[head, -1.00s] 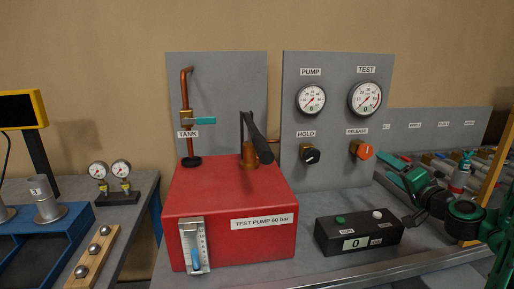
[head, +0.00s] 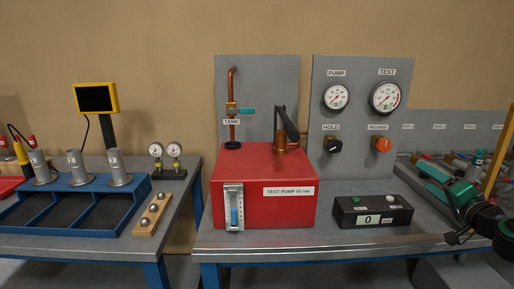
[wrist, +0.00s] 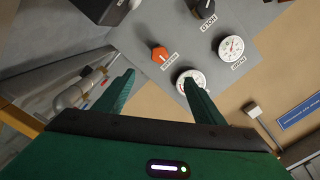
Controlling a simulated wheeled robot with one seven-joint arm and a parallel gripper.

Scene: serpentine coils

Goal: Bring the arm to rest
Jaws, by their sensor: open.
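My green gripper shows at the bottom of the wrist view (wrist: 160,95), its two fingers spread apart with nothing between them. Past the fingertips are the grey panel, the orange RELEASE knob (wrist: 160,54) and a gauge that the right finger partly covers. In the head view my green arm (head: 465,205) is at the right edge, over the right end of the bench. I cannot make out the fingertips clearly there. The arm is apart from the red test pump (head: 265,205) and the black counter box (head: 373,213).
The grey panel (head: 360,155) carries the PUMP gauge (head: 336,96), TEST gauge (head: 386,97) and HOLD knob (head: 333,145). Pipes and valves lie on the bench behind my arm. At left are a blue tray (head: 75,222) with metal cylinders and a wooden strip (head: 152,215) with balls.

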